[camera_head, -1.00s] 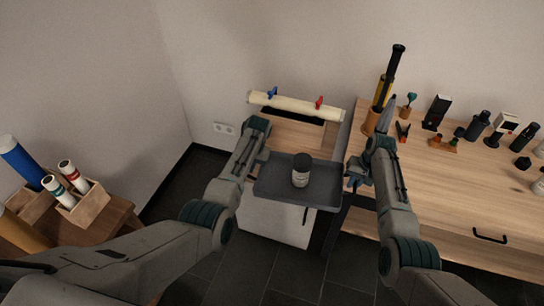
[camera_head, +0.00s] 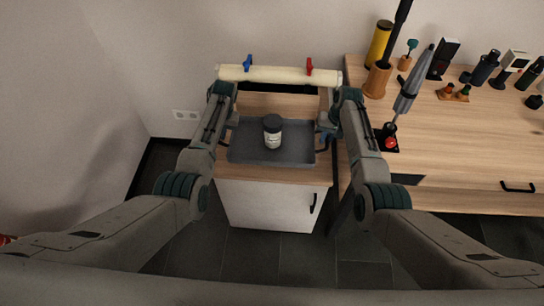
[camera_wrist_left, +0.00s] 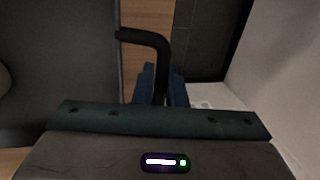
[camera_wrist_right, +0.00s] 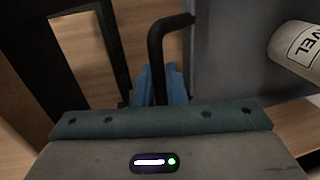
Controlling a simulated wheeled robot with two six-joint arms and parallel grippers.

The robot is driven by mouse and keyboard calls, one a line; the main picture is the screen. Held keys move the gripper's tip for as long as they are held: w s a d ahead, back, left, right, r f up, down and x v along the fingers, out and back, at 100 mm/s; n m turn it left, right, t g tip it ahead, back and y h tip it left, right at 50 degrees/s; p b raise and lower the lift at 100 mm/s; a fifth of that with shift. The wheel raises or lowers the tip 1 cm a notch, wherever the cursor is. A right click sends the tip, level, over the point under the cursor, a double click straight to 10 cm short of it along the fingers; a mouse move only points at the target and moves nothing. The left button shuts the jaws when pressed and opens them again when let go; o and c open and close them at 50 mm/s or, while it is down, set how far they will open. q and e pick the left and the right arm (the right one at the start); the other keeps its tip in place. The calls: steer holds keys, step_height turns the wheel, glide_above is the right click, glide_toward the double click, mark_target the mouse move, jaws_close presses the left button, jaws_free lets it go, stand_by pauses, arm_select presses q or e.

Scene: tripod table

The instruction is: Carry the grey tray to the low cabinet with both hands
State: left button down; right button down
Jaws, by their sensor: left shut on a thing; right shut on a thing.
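The grey tray (camera_head: 290,157) is over the low cabinet's (camera_head: 265,205) wooden top in the head view; I cannot tell whether it touches. A jar (camera_head: 272,131) with a dark lid stands upright on it. My left gripper (camera_wrist_left: 160,92) is shut on the tray's black left handle (camera_wrist_left: 150,38). My right gripper (camera_wrist_right: 160,92) is shut on the black right handle (camera_wrist_right: 155,45). In the head view the right gripper (camera_head: 325,134) is at the tray's right side, and the left fingertips are mostly hidden by the arm.
A cream roll (camera_head: 280,75) with a blue and a red clip lies behind the tray. A wooden workbench (camera_head: 450,150) with tools and bottles stands at the right, close to my right arm. A wall socket (camera_head: 186,115) is at the left.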

arm_select(q)
steer(key=shift+d+f, duration=0.15)
steer(key=shift+f, duration=0.2)
arm_select(e)
steer(key=shift+f, duration=0.4)
arm_select(q)
steer(key=shift+s+r, duration=0.15)
arm_select(e)
steer(key=shift+s+r, duration=0.15)
arm_select(q)
steer(key=shift+f+b, duration=0.3)
arm_select(e)
steer(key=shift+f, duration=0.25)
